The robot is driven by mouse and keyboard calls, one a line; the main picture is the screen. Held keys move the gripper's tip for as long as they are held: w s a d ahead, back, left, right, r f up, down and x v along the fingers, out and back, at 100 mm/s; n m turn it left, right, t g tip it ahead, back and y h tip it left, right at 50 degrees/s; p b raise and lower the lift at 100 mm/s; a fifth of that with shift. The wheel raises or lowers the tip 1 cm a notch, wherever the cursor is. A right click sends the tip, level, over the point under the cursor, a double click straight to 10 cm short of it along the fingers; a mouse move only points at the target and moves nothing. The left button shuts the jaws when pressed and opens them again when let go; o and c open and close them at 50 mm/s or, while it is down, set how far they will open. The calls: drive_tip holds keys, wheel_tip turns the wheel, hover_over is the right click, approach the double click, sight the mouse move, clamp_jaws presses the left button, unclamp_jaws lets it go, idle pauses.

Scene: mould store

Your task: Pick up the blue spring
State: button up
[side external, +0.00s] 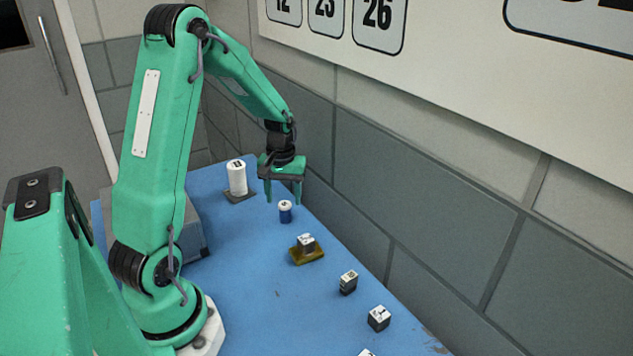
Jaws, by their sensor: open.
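A small blue cylinder with a white top (285,213) stands upright on the blue table. It is the only small blue piece in view, but it is too small to make out any coils. My gripper (283,196) points down with its two fingers apart and nothing between them. Its fingertips appear just above and behind the blue piece in the picture. I cannot tell the exact height or depth gap between them.
The blue table (245,275) runs along a grey block wall. A white cylinder (237,178) on a dark base stands to the left. A metal block on a yellow base (306,254) and further small blocks (348,282) (379,318) line the right side. A grey box (195,225) is behind my arm.

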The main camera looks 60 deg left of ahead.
sight(285, 204)
drive_tip(key=shift+f, duration=0.15)
drive_tip(key=shift+d+f, duration=0.1)
drive_tip(key=shift+f, duration=2.35)
drive_tip(key=c, duration=1.1)
drive_tip(key=shift+w+r, duration=0.1)
drive_tip(key=shift+r, duration=0.1)
drive_tip(key=shift+r, duration=0.55)
drive_tip(key=r, duration=0.3)
drive_tip(key=shift+d, duration=0.25)
drive_tip(key=d+r, duration=0.6)
drive_tip(key=d, duration=0.5)
drive_tip(key=shift+r, duration=0.25)
